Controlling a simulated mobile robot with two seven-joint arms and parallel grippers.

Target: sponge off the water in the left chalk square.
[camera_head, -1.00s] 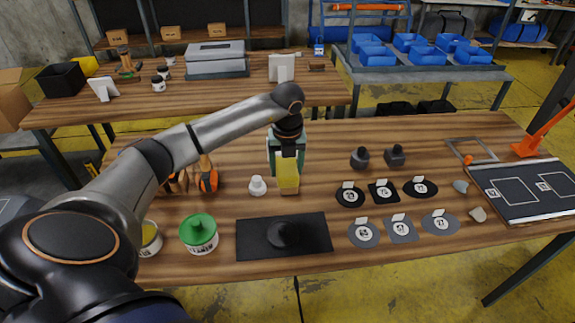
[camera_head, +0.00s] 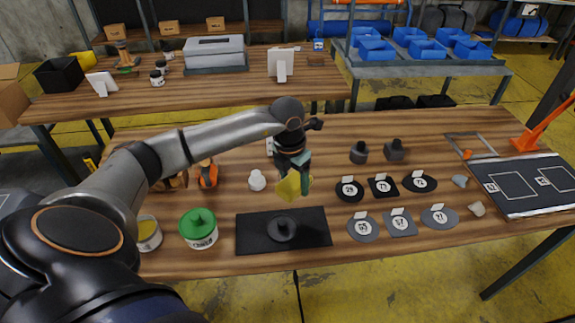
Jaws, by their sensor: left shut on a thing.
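My left gripper (camera_head: 295,170) is shut on a yellow sponge (camera_head: 290,186), held tilted just above the wooden table, behind the black mat (camera_head: 310,226). The black board (camera_head: 525,186) with white chalk squares lies at the right end of the table. Its left chalk square (camera_head: 512,186) and its right chalk square (camera_head: 557,178) both show as outlines. Any water in them is too small to tell. The sponge is well to the left of the board. My right gripper is not in view.
Several black and grey labelled patches (camera_head: 362,227) lie between the sponge and the board. A green-lidded can (camera_head: 198,229), a small white piece (camera_head: 257,180) and two dark knobs (camera_head: 394,150) stand nearby. An orange tool (camera_head: 530,140) is beside the board's back edge.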

